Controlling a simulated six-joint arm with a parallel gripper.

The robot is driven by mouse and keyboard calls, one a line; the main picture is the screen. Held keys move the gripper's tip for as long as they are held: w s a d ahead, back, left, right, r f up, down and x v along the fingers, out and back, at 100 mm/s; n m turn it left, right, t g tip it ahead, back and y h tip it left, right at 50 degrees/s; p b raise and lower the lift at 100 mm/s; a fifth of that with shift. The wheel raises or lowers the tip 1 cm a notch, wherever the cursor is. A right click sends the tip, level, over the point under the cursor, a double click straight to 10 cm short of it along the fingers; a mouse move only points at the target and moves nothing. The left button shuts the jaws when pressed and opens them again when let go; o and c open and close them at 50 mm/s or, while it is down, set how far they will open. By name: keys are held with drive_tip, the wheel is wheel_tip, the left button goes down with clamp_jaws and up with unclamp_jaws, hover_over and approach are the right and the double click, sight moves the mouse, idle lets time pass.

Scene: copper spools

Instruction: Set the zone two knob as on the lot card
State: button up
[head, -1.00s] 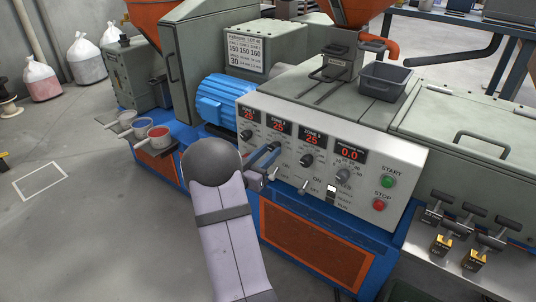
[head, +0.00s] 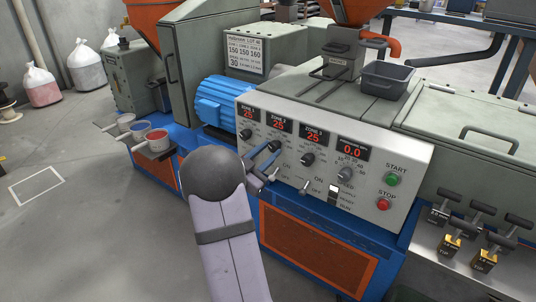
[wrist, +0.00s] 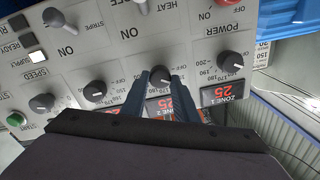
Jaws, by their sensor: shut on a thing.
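The zone two knob (wrist: 160,74) is a small dark knob on the white control panel. My gripper (wrist: 160,80) has its two blue-grey fingers on either side of it, shut on it. In the head view my gripper (head: 267,151) reaches the panel below the zone two display (head: 278,126), which reads 25 in red. The fingers largely cover the knob there, and its pointer setting cannot be read. The lot card (head: 244,54), white, stands on the machine behind the panel and shows 150 150 160 in a row, with 30 below.
The zone one knob (head: 246,134) and zone three knob (head: 307,159) flank the held one. A speed knob (head: 345,174), toggle switches, a green start button (head: 392,180) and a red stop button (head: 383,204) share the panel. A grey bin (head: 387,80) stands on top.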

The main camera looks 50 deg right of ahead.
drive_tip(key=o, duration=1.1)
drive_tip(key=shift+c, duration=0.2)
drive_tip(key=a, duration=0.7)
drive_tip(key=shift+a, duration=0.2)
drive_tip(key=shift+s+f, duration=0.1)
drive_tip(key=shift+f, duration=0.05)
